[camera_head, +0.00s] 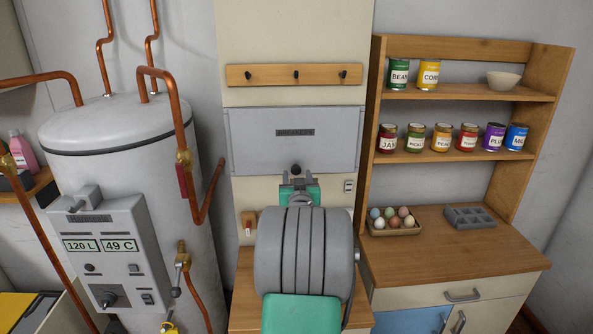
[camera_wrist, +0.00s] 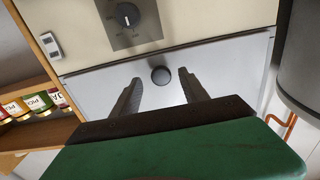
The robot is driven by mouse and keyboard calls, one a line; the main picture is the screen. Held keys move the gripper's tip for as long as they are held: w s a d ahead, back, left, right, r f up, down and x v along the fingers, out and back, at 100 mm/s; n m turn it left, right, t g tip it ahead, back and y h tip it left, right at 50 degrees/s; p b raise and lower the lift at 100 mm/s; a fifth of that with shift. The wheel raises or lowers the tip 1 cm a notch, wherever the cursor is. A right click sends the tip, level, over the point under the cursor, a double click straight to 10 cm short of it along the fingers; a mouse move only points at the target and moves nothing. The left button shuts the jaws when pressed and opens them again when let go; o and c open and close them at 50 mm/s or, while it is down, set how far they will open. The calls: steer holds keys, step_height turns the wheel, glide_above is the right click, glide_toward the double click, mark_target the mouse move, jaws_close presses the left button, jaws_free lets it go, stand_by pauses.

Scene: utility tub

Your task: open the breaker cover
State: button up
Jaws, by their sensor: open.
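The breaker cover (camera_head: 294,130) is a flat grey panel with a dark label, closed against the cream cabinet. Its round black knob (camera_head: 295,169) sits at the middle of its lower edge. In the wrist view, which is turned over, the cover (camera_wrist: 225,70) fills the middle and the knob (camera_wrist: 161,76) appears between the fingertips. My gripper (camera_head: 298,181) is just below and in front of the knob. In the wrist view my gripper (camera_wrist: 159,79) has its fingers apart with clear gaps on both sides of the knob. Whether the fingers reach knob depth is unclear.
A rail with pegs (camera_head: 295,75) is above the cover. A water tank (camera_head: 115,130) with copper pipes stands left; a wooden shelf (camera_head: 455,95) with cans and jars stands right. A white switch (camera_head: 349,186) and a dial (camera_wrist: 126,15) are below the cover.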

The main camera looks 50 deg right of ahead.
steer(key=shift+x, duration=0.9)
steer(key=shift+a, duration=0.1)
jaws_close()
stand_by(0.7)
